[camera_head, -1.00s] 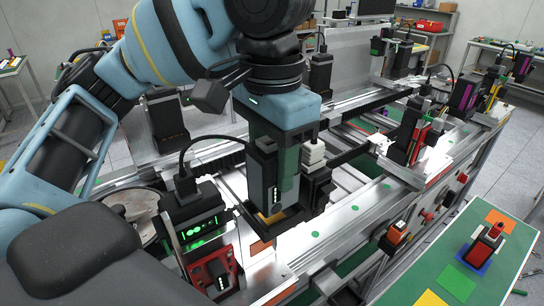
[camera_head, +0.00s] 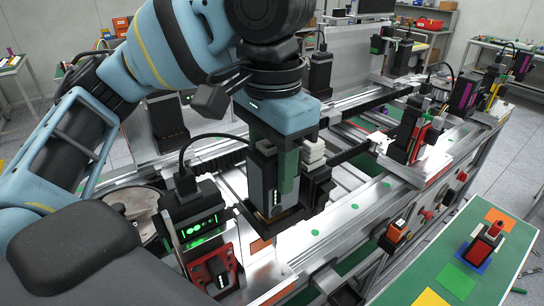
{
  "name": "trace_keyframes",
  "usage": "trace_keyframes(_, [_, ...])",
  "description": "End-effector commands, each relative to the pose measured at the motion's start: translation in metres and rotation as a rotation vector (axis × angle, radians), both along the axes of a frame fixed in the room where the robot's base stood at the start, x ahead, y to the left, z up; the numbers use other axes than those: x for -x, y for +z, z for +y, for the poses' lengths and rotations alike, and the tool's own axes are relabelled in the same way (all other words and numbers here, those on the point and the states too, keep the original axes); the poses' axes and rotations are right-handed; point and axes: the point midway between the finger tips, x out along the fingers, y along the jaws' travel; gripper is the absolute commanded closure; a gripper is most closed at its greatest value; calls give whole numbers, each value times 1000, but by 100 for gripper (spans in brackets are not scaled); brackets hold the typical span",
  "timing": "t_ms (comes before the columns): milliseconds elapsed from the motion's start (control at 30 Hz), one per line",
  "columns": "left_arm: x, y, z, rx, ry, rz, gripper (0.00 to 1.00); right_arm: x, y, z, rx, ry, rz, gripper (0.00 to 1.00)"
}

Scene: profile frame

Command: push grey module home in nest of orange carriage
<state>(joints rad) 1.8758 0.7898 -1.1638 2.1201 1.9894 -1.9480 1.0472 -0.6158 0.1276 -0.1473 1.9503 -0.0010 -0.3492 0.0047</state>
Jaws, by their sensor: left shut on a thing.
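My left gripper (camera_head: 284,170) comes down from above at the middle of the head view. It is shut on the dark grey module (camera_head: 262,182), a tall upright block with small white dots low on its face. The module's lower end sits within a dark frame on the rail. Only a small orange-brown patch (camera_head: 258,246) shows of what may be the orange carriage; the rest is hidden by the module and dark parts. I cannot tell whether the module is fully seated. My right gripper is not in view.
A black device with green lights (camera_head: 200,229) and a red unit (camera_head: 217,270) stand close left of the module. Pale stacked blocks (camera_head: 313,153) are close right. The metal rail (camera_head: 325,232) is open to the right. A green table (camera_head: 455,278) is at lower right.

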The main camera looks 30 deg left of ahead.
Motion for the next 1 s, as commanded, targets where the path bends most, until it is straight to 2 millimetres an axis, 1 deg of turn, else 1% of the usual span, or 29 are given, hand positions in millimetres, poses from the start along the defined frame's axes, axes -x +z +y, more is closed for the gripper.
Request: trace_keyframes(1000, [0, -17, 0, 0, 0, -1, 83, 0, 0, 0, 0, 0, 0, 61])
